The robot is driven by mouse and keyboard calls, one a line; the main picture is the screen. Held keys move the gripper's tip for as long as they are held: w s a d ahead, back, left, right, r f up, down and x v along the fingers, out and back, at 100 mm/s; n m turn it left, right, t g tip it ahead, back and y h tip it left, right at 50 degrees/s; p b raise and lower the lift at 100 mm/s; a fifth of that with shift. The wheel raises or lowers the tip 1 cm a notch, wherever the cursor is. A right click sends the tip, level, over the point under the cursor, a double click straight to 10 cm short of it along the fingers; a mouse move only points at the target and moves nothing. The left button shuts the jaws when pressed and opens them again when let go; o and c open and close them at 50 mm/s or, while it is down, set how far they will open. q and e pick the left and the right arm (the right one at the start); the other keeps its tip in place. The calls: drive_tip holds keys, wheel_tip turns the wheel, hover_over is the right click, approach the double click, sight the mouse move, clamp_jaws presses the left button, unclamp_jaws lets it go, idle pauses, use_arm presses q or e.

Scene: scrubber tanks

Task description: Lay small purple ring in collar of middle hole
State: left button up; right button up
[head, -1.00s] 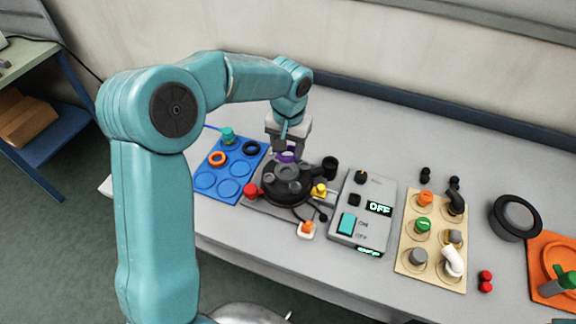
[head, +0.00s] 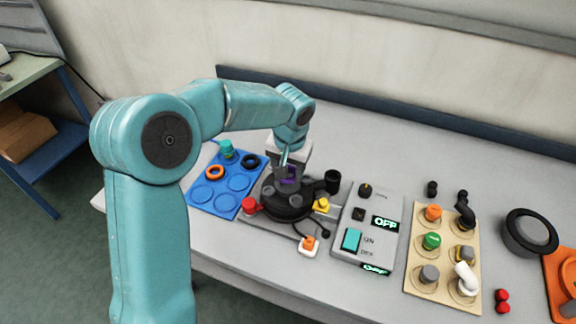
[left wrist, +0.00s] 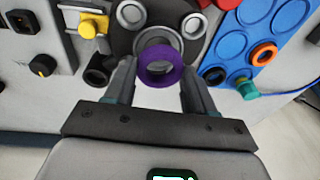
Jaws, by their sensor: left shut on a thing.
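My left gripper (head: 288,172) is shut on the small purple ring (head: 290,181). In the head view it holds the ring over the dark round tank top (head: 287,208). In the left wrist view the purple ring (left wrist: 161,85) sits between the two fingertips (left wrist: 160,75), its opening facing the camera. Light-rimmed round holes show beyond it on the tank top, one at upper left (left wrist: 131,14) and one at right (left wrist: 193,25). The ring partly covers another round hole (left wrist: 158,37). I cannot tell whether the ring touches its collar. My right gripper is not in view.
A blue tray (head: 212,204) with an orange ring (head: 215,172) and a black ring (head: 250,161) lies left of the tank. A red knob (head: 250,205), a yellow part (head: 321,205) and a black cup (head: 332,181) crowd the tank. A grey switch box (head: 375,215) stands right.

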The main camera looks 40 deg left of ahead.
use_arm(q)
drive_tip(key=shift+s+r, duration=0.1)
idle(0.3)
drive_tip(key=shift+d+f, duration=0.1)
drive_tip(key=shift+f, duration=0.1)
idle(0.5)
drive_tip(key=shift+f+b, duration=0.1)
drive_tip(key=shift+b, duration=0.2)
drive_tip(key=shift+f+b, duration=0.4)
drive_tip(key=shift+f, duration=0.05)
drive_tip(key=shift+f, duration=0.15)
drive_tip(key=shift+f+b, duration=0.3)
drive_tip(key=shift+b, duration=0.1)
drive_tip(key=shift+f+b, duration=0.25)
drive_tip(key=shift+b, duration=0.05)
